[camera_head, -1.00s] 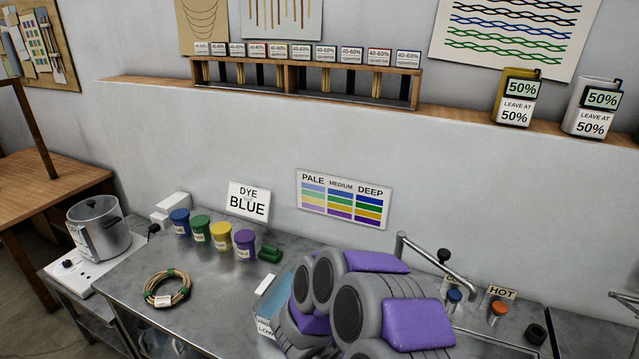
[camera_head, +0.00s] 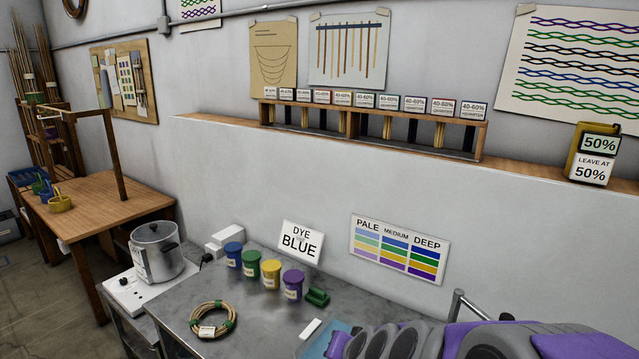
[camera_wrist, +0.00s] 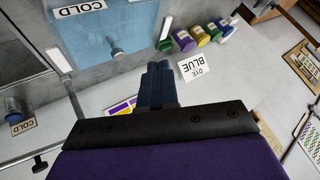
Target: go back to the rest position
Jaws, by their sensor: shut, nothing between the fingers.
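My gripper (camera_wrist: 160,85) shows in the wrist view, its two dark fingers together with nothing between them. It is in the air above the steel bench, over the side of the blue water basin (camera_wrist: 100,35). In the head view my grey and purple arm fills the lower right corner, and the fingertips cannot be made out there. A coil of tan cane (camera_head: 212,320) with green ties and a white tag lies on the bench at the lower left, apart from my arm.
Blue, green, yellow and purple dye pots (camera_head: 270,274) stand by the wall near the DYE BLUE sign (camera_head: 301,242). A steel pot (camera_head: 157,250) sits on a white hotplate at left. A wooden table (camera_head: 100,205) stands further left. A shade chart (camera_head: 399,248) hangs on the wall.

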